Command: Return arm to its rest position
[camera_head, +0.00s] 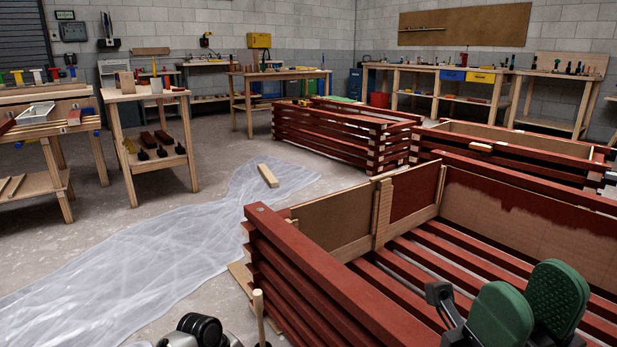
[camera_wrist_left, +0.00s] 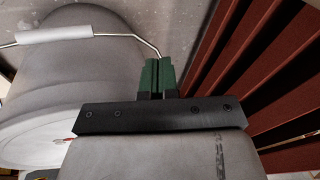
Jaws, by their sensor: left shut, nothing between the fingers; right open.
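My right gripper (camera_head: 530,300) shows at the lower right of the head view, over the near red slatted crate (camera_head: 325,265). Its two green finger pads stand apart with nothing between them. My left gripper (camera_wrist_left: 157,76) shows in the left wrist view, its two short green fingers together and nothing held. In that view a grey bucket (camera_wrist_left: 85,75) with a wire handle and white grip (camera_wrist_left: 55,24) lies beyond the fingers to the left. Red slats (camera_wrist_left: 265,65) run along the right. I cannot make out my left fingers in the head view.
Several more red slatted crates (camera_head: 330,140) stand behind the near one. Translucent sheeting (camera_head: 150,265) with a loose batten (camera_head: 268,175) covers the floor at left. A wooden stick (camera_head: 259,318) stands upright near the bottom. Workbenches (camera_head: 145,98) line the back and left.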

